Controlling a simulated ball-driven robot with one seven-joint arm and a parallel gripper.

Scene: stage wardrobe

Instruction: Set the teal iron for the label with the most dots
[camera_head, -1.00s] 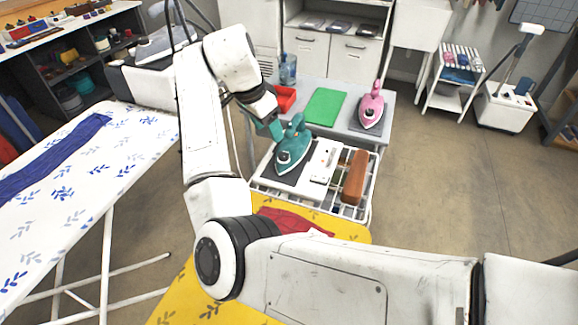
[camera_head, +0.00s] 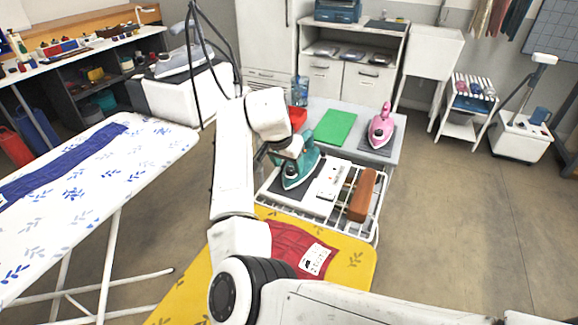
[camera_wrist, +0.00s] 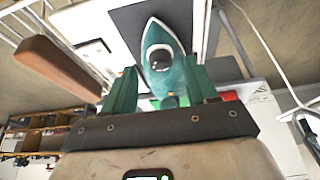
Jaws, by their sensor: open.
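The teal iron (camera_head: 299,172) stands on a dark pad on the white rack at the end of the yellow board. It also shows in the wrist view (camera_wrist: 165,72), with a round dial on its top. My gripper (camera_wrist: 160,92) is open, its teal fingers on either side of the iron's rear end; I cannot tell whether they touch it. In the head view my gripper (camera_head: 292,148) is over the iron and partly hides it. A white label (camera_head: 314,259) with dark marks lies on red cloth (camera_head: 285,243) on the yellow board (camera_head: 352,262); the marks are too small to count.
A white panel (camera_head: 329,186) with dark marks and a brown block (camera_head: 362,194) sit beside the iron. Behind are a green mat (camera_head: 335,127), a pink iron (camera_head: 382,126) and a red tray (camera_head: 298,117). A patterned ironing board (camera_head: 110,185) stands left.

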